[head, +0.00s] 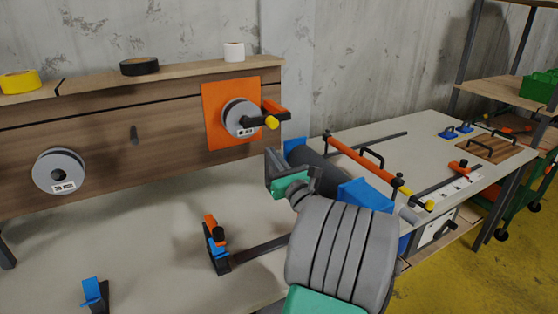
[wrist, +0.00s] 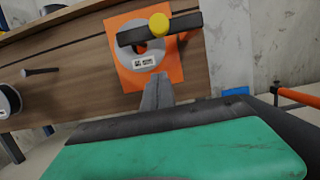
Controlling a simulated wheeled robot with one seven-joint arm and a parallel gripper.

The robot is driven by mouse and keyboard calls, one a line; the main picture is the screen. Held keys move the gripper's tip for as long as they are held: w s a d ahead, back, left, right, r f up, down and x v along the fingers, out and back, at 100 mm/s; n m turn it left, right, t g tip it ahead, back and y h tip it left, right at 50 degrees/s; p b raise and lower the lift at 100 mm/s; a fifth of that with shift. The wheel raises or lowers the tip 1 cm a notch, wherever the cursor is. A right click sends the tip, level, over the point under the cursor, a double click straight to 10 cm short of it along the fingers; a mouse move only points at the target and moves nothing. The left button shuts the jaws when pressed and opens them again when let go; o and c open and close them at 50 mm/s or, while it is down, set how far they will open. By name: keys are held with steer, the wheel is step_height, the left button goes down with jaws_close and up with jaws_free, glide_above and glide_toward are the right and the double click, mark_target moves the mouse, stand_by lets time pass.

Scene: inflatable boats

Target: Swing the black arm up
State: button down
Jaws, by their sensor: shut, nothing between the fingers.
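The black arm (head: 256,121) sticks out about level from a grey disc (head: 236,111) on an orange plate (head: 214,133) fixed to the wooden back panel. It carries a yellow knob (head: 272,123). In the wrist view the black arm (wrist: 187,22) lies across the top of the disc, with the yellow knob (wrist: 158,23) facing me. My gripper (head: 272,155) is below and slightly right of the arm in the head view. Its grey fingers (wrist: 158,88) are shut and empty, appearing just below the disc in the wrist view. No contact with the arm shows.
A grey reel (head: 59,171) hangs at left on the panel. Tape rolls (head: 139,66) stand on the shelf above. An orange-and-blue clamp (head: 215,240) stands on the bench. A long orange bar (head: 360,155) and blue blocks lie right of my gripper.

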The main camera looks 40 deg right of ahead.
mark_target(270, 122)
steer(key=w+r, duration=0.1)
steer(key=w+r+p, duration=0.1)
steer(key=r, duration=0.1)
steer(key=w+d+r, duration=0.1)
steer(key=shift+w+r, duration=0.15)
steer(key=shift+r, duration=0.25)
steer(key=shift+r+p, duration=0.1)
steer(key=shift+p, duration=0.2)
